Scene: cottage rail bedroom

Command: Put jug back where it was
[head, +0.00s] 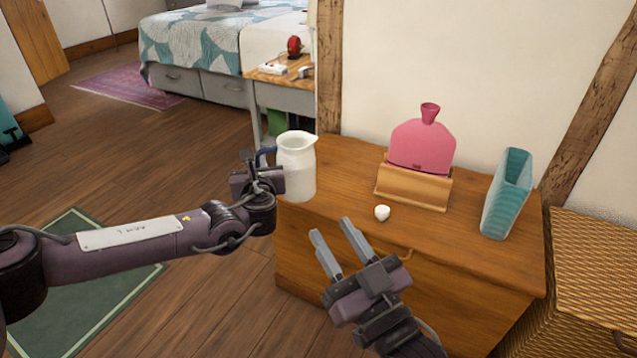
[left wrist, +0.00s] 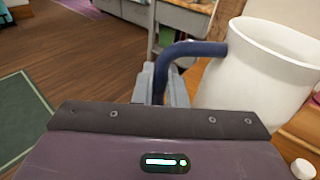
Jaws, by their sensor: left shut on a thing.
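The white jug (head: 297,165) with a dark blue handle is upright at the left end of the wooden chest's top (head: 340,190). I cannot tell whether its base touches the wood. My left gripper (head: 262,172) is shut on the jug's handle, on the jug's left side. In the left wrist view the blue handle (left wrist: 185,50) runs down between the fingers (left wrist: 160,85), with the jug body (left wrist: 262,70) to the right. My right gripper (head: 335,245) is open and empty, in front of the chest's front edge.
A pink hot water bottle (head: 424,145) stands in a wooden holder (head: 412,186) on the chest. A small white object (head: 382,212) lies before it. A teal ribbed vase (head: 507,195) stands at the right end. A wicker chest (head: 600,270) is further right. Bare wood shows between jug and holder.

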